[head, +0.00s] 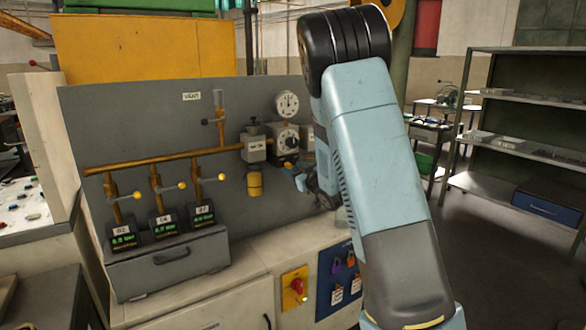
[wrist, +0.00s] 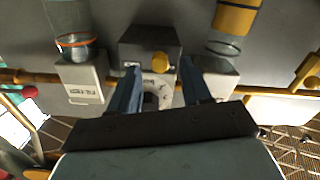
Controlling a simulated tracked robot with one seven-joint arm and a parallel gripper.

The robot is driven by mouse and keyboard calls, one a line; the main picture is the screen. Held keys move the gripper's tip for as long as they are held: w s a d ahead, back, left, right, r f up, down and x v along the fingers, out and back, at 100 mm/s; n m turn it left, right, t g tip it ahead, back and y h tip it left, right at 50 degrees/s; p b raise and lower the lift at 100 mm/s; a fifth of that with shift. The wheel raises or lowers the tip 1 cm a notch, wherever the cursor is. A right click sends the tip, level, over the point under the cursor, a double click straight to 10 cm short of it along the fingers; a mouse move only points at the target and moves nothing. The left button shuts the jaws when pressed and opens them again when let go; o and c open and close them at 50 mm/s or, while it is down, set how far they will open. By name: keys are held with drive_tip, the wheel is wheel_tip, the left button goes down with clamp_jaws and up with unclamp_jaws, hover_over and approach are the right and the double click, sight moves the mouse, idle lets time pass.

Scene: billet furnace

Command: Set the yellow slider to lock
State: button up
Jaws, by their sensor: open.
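The yellow slider (wrist: 160,62) shows in the wrist view as a small round yellow knob on the face of a dark box (wrist: 150,42). A small white label with unreadable print sits to its left. My gripper (wrist: 160,88) is open, with one blue finger on either side of the knob's line. The fingers look empty, and I cannot tell whether they touch anything. A white dial face (wrist: 158,96) shows between them. In the head view my gripper (head: 300,182) is small and partly hidden by my arm beside the panel. I cannot make out the slider there.
A filter block (wrist: 84,82) and another pale block flank the dark box in the wrist view. In the head view, an orange pipe (head: 165,158) with several yellow-tipped valve levers runs left. A pressure gauge (head: 287,104) stands above. Padlocks hang on a blue board (head: 338,278).

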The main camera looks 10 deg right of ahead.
sight(290, 166)
drive_tip(key=shift+x, duration=1.5)
drive_tip(key=shift+c, duration=0.4)
clamp_jaws()
